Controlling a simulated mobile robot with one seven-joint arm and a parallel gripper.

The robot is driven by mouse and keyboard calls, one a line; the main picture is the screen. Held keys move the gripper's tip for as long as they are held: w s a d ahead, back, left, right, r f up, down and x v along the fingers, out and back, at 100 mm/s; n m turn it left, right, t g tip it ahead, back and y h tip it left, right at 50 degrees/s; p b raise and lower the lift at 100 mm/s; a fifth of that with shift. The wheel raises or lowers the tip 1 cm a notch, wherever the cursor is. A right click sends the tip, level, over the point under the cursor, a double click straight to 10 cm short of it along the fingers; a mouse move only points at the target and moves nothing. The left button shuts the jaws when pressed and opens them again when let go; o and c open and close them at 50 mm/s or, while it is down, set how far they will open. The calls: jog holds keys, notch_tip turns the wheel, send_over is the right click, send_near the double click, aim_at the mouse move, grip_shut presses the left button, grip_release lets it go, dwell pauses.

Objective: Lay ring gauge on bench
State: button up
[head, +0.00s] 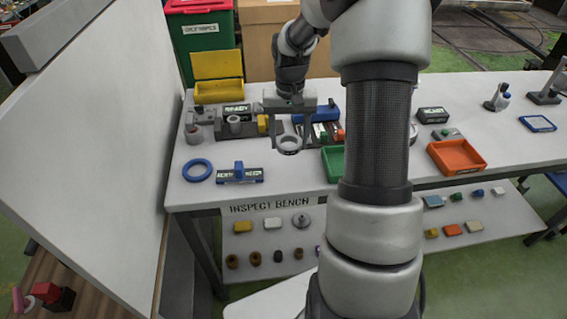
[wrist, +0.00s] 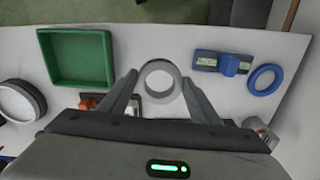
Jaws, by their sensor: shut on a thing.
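A light grey ring, which I take as the ring gauge (head: 289,152), hangs between the two fingers of my gripper (head: 290,143). In the wrist view the ring gauge (wrist: 160,64) sits between the fingertips of my gripper (wrist: 159,82), with its hole facing the camera. My gripper is shut on it. The ring is over the white bench (head: 300,178), near its front left part; whether it touches the surface I cannot tell.
A blue ring (head: 198,170) and a blue labelled block (head: 239,175) lie to the left. A green tray (head: 333,163) stands close to the right, partly behind my arm. Fixtures and a yellow bin (head: 218,92) stand behind. Some bare bench lies in front.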

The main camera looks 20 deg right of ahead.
aim_at(290, 171)
notch_tip(290, 171, down, 9)
jog(key=shift+d+f, duration=0.15)
dwell(0.4)
jog(key=shift+f, duration=0.15)
jog(key=o, duration=1.3)
notch_tip(290, 171, up, 12)
